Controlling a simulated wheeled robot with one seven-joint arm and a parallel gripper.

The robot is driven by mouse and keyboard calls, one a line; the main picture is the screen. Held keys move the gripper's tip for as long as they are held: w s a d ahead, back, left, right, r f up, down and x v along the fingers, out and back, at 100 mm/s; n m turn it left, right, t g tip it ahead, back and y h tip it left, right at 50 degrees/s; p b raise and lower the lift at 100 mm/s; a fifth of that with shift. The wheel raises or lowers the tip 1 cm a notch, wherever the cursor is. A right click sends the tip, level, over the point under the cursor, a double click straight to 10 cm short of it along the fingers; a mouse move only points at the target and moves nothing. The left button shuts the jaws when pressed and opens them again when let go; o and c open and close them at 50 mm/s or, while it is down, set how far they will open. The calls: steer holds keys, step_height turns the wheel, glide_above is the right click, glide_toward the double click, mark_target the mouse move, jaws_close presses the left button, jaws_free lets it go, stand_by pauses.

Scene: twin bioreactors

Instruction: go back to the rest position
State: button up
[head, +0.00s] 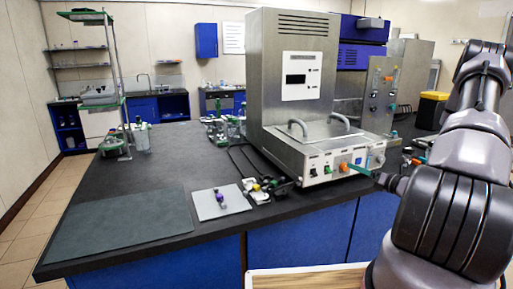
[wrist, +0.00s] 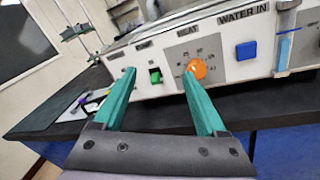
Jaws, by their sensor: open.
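My gripper (wrist: 160,73) is open, with two teal fingers spread apart and nothing between them but the view of the panel. Its fingers point at the front panel of the steel bioreactor unit (head: 318,150). In the wrist view the right fingertip overlaps the lower left edge of the orange heat knob (wrist: 198,68); I cannot tell whether they touch. A green switch (wrist: 155,76) shows between the fingers. In the head view my gripper (head: 372,176) is at the right, in front of the panel, with my arm reaching in from the right edge.
Dark cables and small parts lie left of the unit. A second steel unit (head: 380,95) stands behind at the right. The left floor is clear.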

steer(key=s+a+r+n+g+y, duration=0.1)
steer(key=s+a+r+n+g, duration=0.45)
steer(key=a+r+n, duration=0.35)
steer(key=s+a+r+n+g+y, duration=0.1)
steer(key=s+a+r+n+g, duration=0.4)
steer(key=a+r+n+g, duration=0.35)
steer(key=s+r+n+t+h, duration=0.6)
steer(key=s+r+n+h, duration=0.3)
steer(key=s+r+n, duration=0.4)
steer(key=s+r, duration=0.1)
steer(key=s, duration=0.3)
steer(key=shift+a+r, duration=0.25)
steer(key=shift+r, duration=0.15)
steer(key=shift+w, duration=0.2)
